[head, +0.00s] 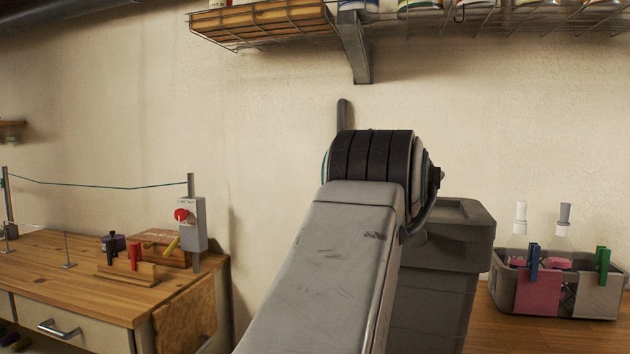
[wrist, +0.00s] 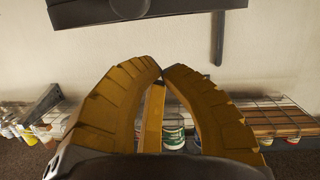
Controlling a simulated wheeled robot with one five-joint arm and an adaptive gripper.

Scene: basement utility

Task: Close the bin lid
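The dark grey bin (head: 432,300) stands on a wooden surface behind my arm in the head view, its left part hidden. Its rim is partly visible. A thin grey upright piece (head: 343,115) rises behind my arm to the left of the bin; it looks like the lid standing open, seen edge-on, but its lower part is hidden. The wrist view looks upside down: the bin's edge (wrist: 140,10) is at the top, and the upright piece (wrist: 217,45) is to its right. My gripper (wrist: 162,72) has its yellow fingertips together, empty, apart from both. The head view hides it.
A grey caddy (head: 510,285) with bottles and clips stands right of the bin. A wooden workbench (head: 95,295) with a post and small items is at left. A wire shelf (head: 270,25) with a bracket (head: 356,50) hangs on the wall above.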

